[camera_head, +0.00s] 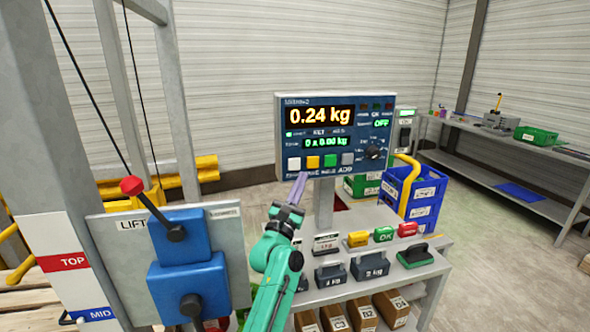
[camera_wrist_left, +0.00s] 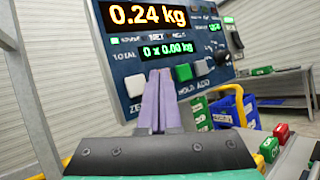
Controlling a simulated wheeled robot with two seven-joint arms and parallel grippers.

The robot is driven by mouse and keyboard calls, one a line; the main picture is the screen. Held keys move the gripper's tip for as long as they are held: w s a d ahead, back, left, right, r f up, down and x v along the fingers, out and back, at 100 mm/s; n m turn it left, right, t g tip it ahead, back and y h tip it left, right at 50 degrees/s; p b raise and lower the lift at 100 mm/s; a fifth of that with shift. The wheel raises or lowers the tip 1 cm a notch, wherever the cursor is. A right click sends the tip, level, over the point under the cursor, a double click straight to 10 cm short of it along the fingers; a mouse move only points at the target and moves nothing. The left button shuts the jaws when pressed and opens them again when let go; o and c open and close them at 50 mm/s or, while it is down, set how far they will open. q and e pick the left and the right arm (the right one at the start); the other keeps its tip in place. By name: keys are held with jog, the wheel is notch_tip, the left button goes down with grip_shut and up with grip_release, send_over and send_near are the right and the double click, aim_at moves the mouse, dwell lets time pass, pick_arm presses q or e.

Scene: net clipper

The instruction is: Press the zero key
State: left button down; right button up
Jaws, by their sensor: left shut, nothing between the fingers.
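The weighing indicator (camera_head: 335,135) is a dark blue panel on a post, reading 0.24 kg and 0 x 0.00 kg. Its key row has a white key (camera_head: 294,163) at the far left, then yellow (camera_head: 313,161), green and grey keys. In the left wrist view the white key (camera_wrist_left: 135,85) sits above the label starting "ZE", just left of my fingers. My left gripper (camera_head: 303,175) is shut and empty, its purple fingers pointing up at the panel's lower edge, near the white and yellow keys. In the wrist view the fingers (camera_wrist_left: 159,75) hide the yellow key. Contact cannot be told. My right gripper is not in view.
A bench (camera_head: 437,264) below holds grey weights and yellow, green and red blocks, with small boxes on its shelf. A lift control panel (camera_head: 120,255) with a red-knobbed lever stands at the left. Blue crates (camera_head: 422,190) are behind right.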

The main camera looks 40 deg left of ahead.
aim_at(301, 160)
pick_arm(q)
jog(key=w+a+b, duration=0.1)
jog(key=a, duration=0.1)
jog(key=w+a+b, duration=0.1)
jog(key=w+a, duration=0.1)
jog(key=shift+a, duration=0.2)
dwell(1.8)
jog(key=shift+w+a+f+b, duration=0.1)
jog(key=shift+a+b, duration=0.05)
jog(key=shift+b, duration=0.2)
jog(key=shift+w+a, duration=0.15)
jog(key=shift+a, duration=0.05)
